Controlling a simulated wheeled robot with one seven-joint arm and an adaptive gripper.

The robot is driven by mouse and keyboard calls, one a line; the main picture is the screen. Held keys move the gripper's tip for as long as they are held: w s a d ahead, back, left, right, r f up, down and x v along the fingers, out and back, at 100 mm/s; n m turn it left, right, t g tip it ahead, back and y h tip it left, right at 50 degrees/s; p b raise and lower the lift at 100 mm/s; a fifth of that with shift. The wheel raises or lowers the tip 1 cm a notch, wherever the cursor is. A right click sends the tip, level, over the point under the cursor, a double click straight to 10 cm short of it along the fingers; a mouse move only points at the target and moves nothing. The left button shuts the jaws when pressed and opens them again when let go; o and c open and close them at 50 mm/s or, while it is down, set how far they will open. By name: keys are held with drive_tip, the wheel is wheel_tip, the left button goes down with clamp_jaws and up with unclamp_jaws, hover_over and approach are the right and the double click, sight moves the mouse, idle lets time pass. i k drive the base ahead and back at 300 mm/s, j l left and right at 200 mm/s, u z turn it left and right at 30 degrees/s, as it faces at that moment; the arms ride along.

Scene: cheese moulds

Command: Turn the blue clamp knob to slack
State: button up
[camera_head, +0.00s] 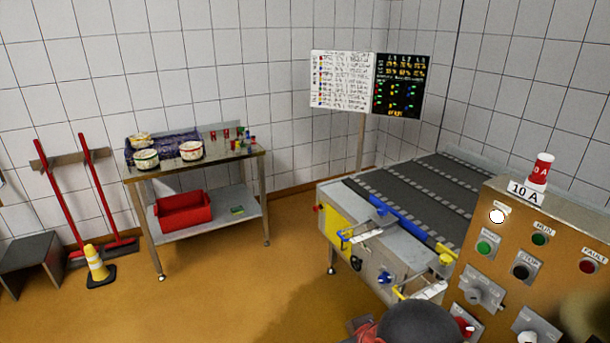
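A small blue knob (385,278) sits on the grey side panel of the conveyor (368,250), low and near its front end. It looks like the clamp knob, but it is too small for me to read its setting or any markings. A blue guide rail (402,218) with a blue part at its far end runs along the conveyor's near edge. A dark rounded shape at the bottom edge seems to be part of my arm. My gripper's fingers do not show, and nothing is seen touching the knob.
An orange control cabinet (508,240) with buttons and switches stands close at right. Yellow parts, including a yellow knob (446,259), are on the conveyor. A table (190,169) with tubs and a red bin (184,211) stands at back left. The floor (250,300) between is clear.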

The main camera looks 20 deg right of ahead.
sight(383, 212)
drive_tip(key=i+z, duration=0.1)
drive_tip(key=i, duration=0.5)
drive_tip(key=i+j+z, duration=0.15)
drive_tip(key=i, duration=0.4)
drive_tip(key=i+j+z, duration=0.1)
drive_tip(key=i, duration=0.5)
drive_tip(key=i+j+z, duration=0.2)
drive_tip(key=i+z, duration=0.25)
drive_tip(key=i+j+z, duration=0.65)
drive_tip(key=j+z, duration=0.25)
drive_tip(key=l, duration=0.15)
